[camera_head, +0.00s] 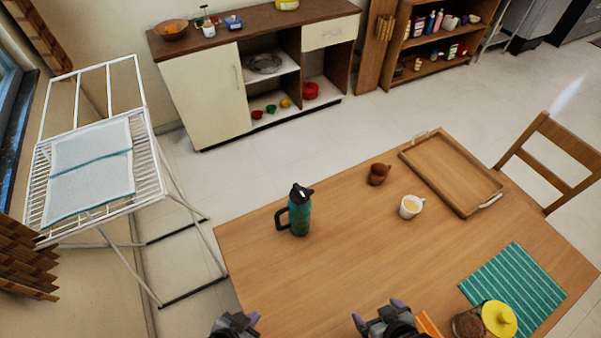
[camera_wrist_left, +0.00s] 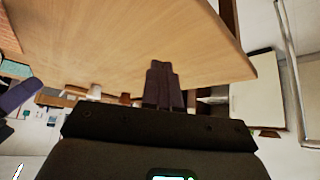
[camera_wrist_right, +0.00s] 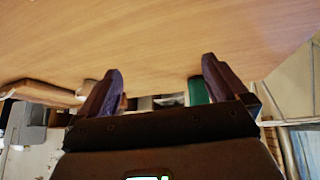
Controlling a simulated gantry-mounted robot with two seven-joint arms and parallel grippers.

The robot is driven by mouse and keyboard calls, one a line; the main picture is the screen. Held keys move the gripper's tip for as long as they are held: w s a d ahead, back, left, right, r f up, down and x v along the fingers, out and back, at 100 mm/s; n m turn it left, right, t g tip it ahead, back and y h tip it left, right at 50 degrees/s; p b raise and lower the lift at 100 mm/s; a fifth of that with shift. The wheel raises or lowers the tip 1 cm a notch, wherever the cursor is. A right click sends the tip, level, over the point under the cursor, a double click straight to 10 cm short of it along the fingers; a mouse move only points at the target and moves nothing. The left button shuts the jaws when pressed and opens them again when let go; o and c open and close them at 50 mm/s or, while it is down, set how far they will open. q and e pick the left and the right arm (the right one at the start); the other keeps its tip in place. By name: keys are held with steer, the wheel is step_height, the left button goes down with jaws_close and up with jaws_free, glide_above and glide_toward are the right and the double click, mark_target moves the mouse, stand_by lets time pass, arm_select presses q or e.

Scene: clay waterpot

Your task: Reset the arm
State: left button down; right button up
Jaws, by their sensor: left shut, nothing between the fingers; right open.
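My left gripper (camera_head: 236,322) is at the near left edge of the wooden table (camera_head: 300,260) in the head view. In the left wrist view its fingers (camera_wrist_left: 163,85) are together with nothing between them. My right gripper (camera_head: 377,310) is over the near edge of the table, to the right of the left one. In the right wrist view its fingers (camera_wrist_right: 160,78) are spread apart and empty. The brown clay pot (camera_head: 378,174) stands on the far side of the table, apart from both grippers.
A green flask (camera_head: 299,212) stands left on the table. A white cup (camera_head: 411,206) and a wooden tray (camera_head: 450,172) are farther right. A striped green mat (camera_head: 515,285) and a yellow-lidded jar (camera_head: 498,318) lie near right. The table's middle is clear. A drying rack (camera_head: 90,165) stands left.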

arm_select(q)
steer(key=s+a+r+n+g+y, duration=0.1)
steer(key=s+a+r+n+y, duration=0.1)
steer(key=a, duration=0.3)
steer(key=s+a+r+n+g+y, duration=0.1)
steer(key=s+a+r+n+g, duration=0.15)
steer(key=a, duration=0.25)
arm_select(e)
steer(key=s+d+r+m+g+h, duration=0.1)
steer(key=s+d+r+m+g, duration=0.15)
steer(key=s, duration=0.25)
arm_select(q)
step_height(320, 180, up, 28)
steer(key=w+p, duration=0.1)
steer(key=p, duration=2.7)
steer(key=shift+d+r+m+t, duration=0.15)
steer(key=shift+r+m+t, duration=0.05)
steer(key=shift+m+t, duration=0.2)
arm_select(e)
step_height(320, 180, up, 29)
steer(key=shift+w+d+n, duration=0.15)
steer(key=shift+d+n, duration=0.05)
steer(key=shift+n, duration=0.15)
